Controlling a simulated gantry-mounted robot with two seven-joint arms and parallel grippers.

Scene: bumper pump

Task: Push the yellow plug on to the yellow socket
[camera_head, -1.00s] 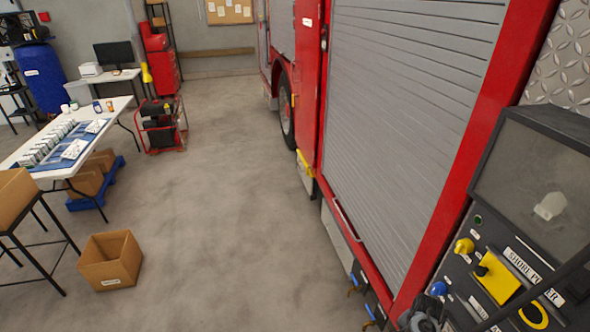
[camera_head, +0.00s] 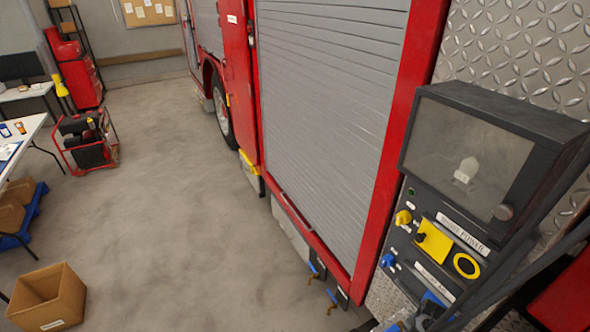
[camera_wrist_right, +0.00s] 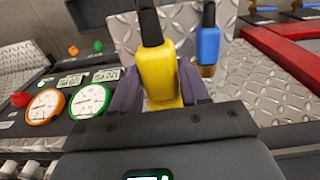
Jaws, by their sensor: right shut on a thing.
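The yellow plug (camera_wrist_right: 162,72) has a black upper end and stands roughly upright in the right wrist view. My right gripper (camera_wrist_right: 160,85) is shut on it, with one dark finger on each side. Its lower end is hidden behind the gripper body. In the head view, the SHORE POWER panel carries a yellow ring (camera_head: 466,265) that looks like the yellow socket, beside a yellow plate (camera_head: 435,240). The socket does not show clearly in the right wrist view. My right arm crosses the head view's lower right; its gripper is not clear there. My left gripper is out of view.
A blue plug (camera_wrist_right: 208,45) is close to the right of the yellow one. Two gauges, orange-rimmed (camera_wrist_right: 45,106) and green-rimmed (camera_wrist_right: 90,101), are on the left. A glass-fronted box (camera_head: 480,150) juts out above the panel.

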